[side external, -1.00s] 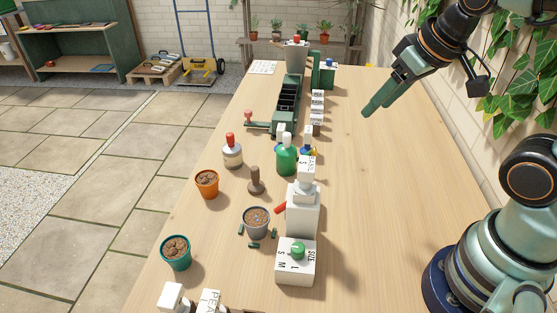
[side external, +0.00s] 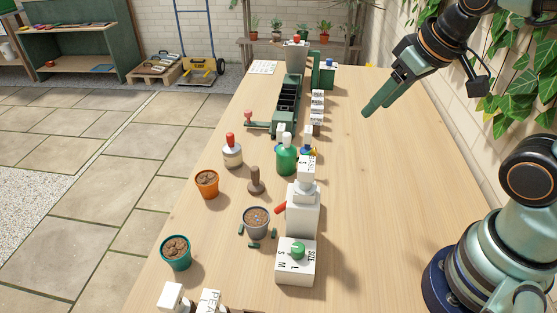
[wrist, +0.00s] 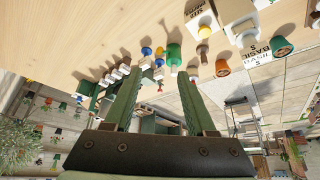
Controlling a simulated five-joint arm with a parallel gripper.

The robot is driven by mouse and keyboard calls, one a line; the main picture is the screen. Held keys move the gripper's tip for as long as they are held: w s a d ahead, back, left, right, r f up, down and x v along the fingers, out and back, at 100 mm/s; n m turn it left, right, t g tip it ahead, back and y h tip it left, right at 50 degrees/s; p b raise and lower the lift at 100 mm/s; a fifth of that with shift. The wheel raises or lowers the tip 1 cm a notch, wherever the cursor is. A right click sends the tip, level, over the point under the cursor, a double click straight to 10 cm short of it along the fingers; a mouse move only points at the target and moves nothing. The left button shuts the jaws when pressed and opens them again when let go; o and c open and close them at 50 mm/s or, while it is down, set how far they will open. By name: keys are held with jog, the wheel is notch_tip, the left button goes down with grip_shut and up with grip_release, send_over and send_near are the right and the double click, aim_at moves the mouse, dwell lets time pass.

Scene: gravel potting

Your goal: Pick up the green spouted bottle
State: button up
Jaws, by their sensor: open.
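The green spouted bottle (side external: 286,158) stands upright on the wooden bench (side external: 400,180), with a pale top. It also shows in the wrist view (wrist: 173,55), past the fingertips. My gripper (side external: 368,110) is raised above the bench to the right of and farther back than the bottle, apart from it. In the wrist view, my gripper (wrist: 160,76) has its two green fingers spread with nothing held between them.
A red-capped bottle (side external: 232,155) stands left of the green one. A brown stamp-like tool (side external: 256,181) and white dispenser (side external: 302,214) stand nearer the camera. Small labelled blocks (side external: 317,112) line the bench behind. The bench's right side is clear.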

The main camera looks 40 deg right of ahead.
jog(key=o, duration=0.7)
jog(key=shift+w, duration=0.1)
